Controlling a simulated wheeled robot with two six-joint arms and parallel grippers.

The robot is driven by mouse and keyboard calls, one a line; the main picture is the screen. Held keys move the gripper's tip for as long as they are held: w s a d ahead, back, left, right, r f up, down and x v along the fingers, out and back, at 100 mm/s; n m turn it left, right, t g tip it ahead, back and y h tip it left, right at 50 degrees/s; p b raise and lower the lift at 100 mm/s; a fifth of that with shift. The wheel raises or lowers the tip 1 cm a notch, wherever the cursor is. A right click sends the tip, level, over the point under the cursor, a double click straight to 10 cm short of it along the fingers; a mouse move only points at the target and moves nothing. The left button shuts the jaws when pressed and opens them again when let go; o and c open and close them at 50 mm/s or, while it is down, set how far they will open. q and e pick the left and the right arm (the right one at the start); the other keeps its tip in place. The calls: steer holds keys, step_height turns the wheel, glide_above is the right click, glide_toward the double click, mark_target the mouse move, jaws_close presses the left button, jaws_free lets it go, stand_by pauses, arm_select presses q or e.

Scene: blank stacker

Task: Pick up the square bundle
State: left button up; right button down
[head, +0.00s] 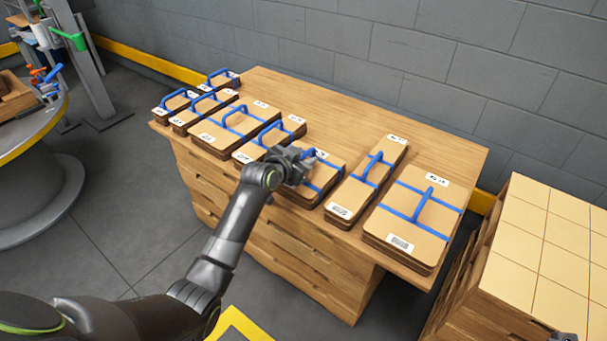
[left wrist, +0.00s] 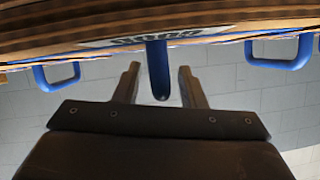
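Several cardboard bundles with blue straps and blue loop handles lie on the wooden table. A roughly square bundle (head: 328,173) lies in the front middle, partly hidden by my left gripper (head: 303,164). In the left wrist view, my left gripper (left wrist: 158,84) is open. Its two fingers stand on either side of a blue handle (left wrist: 158,68), with gaps visible on both sides. The bundle's layered cardboard edge and a white label show above it. A small dark part at the bottom right of the head view may be my right gripper; its fingers cannot be made out.
A narrow bundle (head: 367,180) and a large bundle (head: 419,212) lie to the right, with smaller bundles on the left. The wooden table (head: 440,150) stands near a grey block wall (head: 400,50). A light stack (head: 545,250) stands at the right. A round table (head: 30,125) is far left.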

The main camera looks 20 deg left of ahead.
stand_by(0.3)
arm_select(q)
jaws_close()
stand_by(0.5)
